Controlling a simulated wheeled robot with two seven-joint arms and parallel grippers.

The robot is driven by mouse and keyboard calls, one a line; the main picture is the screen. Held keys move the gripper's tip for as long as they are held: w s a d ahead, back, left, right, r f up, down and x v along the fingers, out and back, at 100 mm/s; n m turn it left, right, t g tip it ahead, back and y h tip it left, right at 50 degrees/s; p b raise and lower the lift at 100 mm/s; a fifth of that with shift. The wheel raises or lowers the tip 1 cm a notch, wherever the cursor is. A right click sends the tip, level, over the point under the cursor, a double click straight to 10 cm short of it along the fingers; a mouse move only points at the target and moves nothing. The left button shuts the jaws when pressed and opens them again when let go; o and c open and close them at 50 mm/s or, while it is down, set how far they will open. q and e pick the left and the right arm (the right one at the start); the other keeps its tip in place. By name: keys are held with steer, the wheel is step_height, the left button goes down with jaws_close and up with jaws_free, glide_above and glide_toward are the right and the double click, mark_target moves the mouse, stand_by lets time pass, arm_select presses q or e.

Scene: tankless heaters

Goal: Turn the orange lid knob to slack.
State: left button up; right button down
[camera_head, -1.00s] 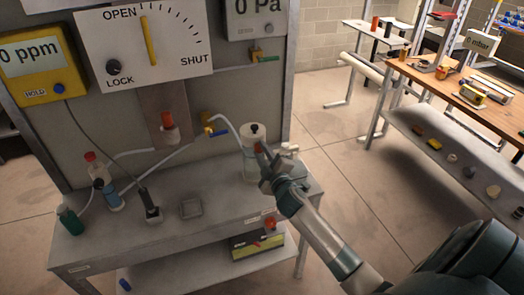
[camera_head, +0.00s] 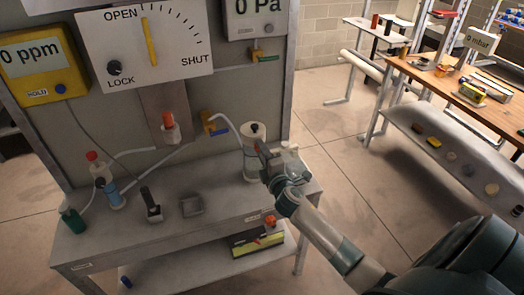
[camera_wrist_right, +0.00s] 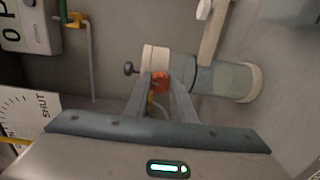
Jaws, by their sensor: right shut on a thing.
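A clear canister (camera_head: 250,168) with a white lid (camera_head: 254,131) stands at the right end of the bench. A black knob tops the lid. The orange lid knob (camera_wrist_right: 161,82) is at the lid's side, between my right fingertips in the wrist view. My right gripper (camera_wrist_right: 160,84) is shut on it. In the head view the right gripper (camera_head: 265,160) is against the canister's right side and partly hides it. The knob's exact angle is hard to tell. My left gripper is not in view.
An upright panel with a dial board (camera_head: 145,45) and yellow meter (camera_head: 40,65) stands behind the bench. Small bottles (camera_head: 110,190) stand at left. A square tray (camera_head: 191,205) lies mid-bench.

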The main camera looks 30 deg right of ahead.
steer(key=c, duration=1.5)
jaws_free()
steer(key=shift+s, duration=0.1)
steer(key=shift+b+v, duration=2.4)
steer(key=shift+v, duration=6.2)
steer(key=shift+a+f, duration=0.1)
steer(key=shift+f, duration=0.05)
